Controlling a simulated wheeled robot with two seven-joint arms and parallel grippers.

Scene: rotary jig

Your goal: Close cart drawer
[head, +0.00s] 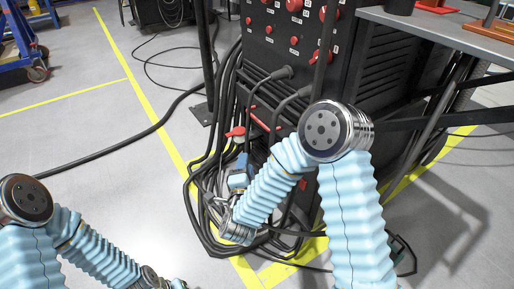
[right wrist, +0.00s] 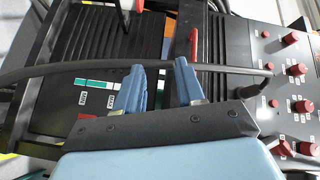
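A black cart-like cabinet (head: 375,75) with red knobs stands at the centre right. I cannot make out a clearly open drawer on it. A thin red bar (head: 264,118) shows on its lower front; a red bar (right wrist: 193,45) also shows in the right wrist view, just beyond the fingers. My right gripper (head: 241,168) is low in front of the cabinet, among the cables. In the right wrist view its blue fingers (right wrist: 160,75) are apart with nothing gripped between them. My left arm is at the lower left; its gripper is cut off by the bottom edge.
Thick black cables (head: 205,215) hang and coil on the floor around my right gripper. A dark cable or rod (right wrist: 70,68) crosses behind the fingers. A grey bench (head: 450,32) stands at the upper right. The floor at left is mostly clear, with yellow lines (head: 145,100).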

